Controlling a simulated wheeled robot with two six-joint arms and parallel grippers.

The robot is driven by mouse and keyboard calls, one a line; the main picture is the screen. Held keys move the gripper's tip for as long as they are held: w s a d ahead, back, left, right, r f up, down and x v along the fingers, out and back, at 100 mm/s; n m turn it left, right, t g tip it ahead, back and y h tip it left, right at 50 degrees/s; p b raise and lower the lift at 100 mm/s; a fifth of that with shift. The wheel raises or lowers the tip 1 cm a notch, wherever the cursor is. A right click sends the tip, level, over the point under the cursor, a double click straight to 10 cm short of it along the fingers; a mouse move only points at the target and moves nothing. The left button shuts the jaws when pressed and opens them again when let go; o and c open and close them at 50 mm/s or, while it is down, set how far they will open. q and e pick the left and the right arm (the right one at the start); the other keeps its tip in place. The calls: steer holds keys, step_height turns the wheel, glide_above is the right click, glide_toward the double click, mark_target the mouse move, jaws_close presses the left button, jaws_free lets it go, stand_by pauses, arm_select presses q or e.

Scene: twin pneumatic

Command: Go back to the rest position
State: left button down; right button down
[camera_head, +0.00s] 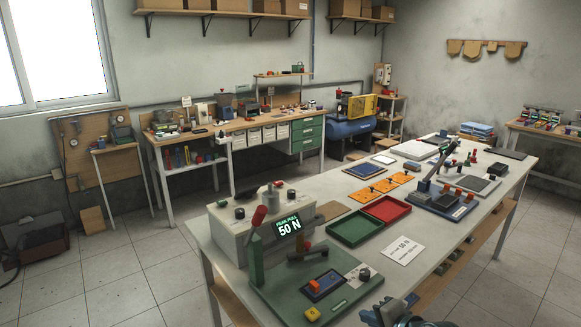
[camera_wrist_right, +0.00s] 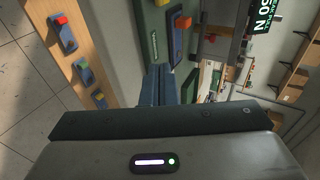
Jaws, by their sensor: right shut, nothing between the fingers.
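My right gripper (camera_head: 388,312) shows at the bottom edge of the head view, to the right of the green test base (camera_head: 290,310) and in front of the table's near part. Its blue-grey fingers (camera_wrist_right: 158,85) are together in the right wrist view, with nothing between them. Most of the right arm is cut off by the frame. My left gripper is not in the head view.
The white table (camera_head: 440,228) bears a tester reading 50 N (camera_head: 240,232), a green tray (camera_head: 354,229), a red tray (camera_head: 387,209), a white card (camera_head: 403,250) and a black device (camera_head: 445,198). Tiled floor (camera_head: 130,265) is open at the left.

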steer(key=s+d+f+n+g+h, duration=0.2)
steer(key=s+d+f+n, duration=0.15)
steer(key=s, duration=0.75)
steer(key=s+d+f+n+g+h, duration=0.25)
steer(key=s+f+n, duration=0.2)
steer(key=s, duration=0.55)
steer(key=s+d+f+n+g+h, duration=0.2)
steer(key=s+f+n+h, duration=0.15)
steer(key=s, duration=0.75)
steer(key=d+f+g+y+b, duration=0.1)
steer(key=d+f+b, duration=0.15)
steer(key=f, duration=2.75)
steer(key=s+d+f+g, duration=0.1)
steer(key=s+f, duration=1.7)
steer(key=f, duration=0.4)
steer(key=shift+d, duration=0.4)
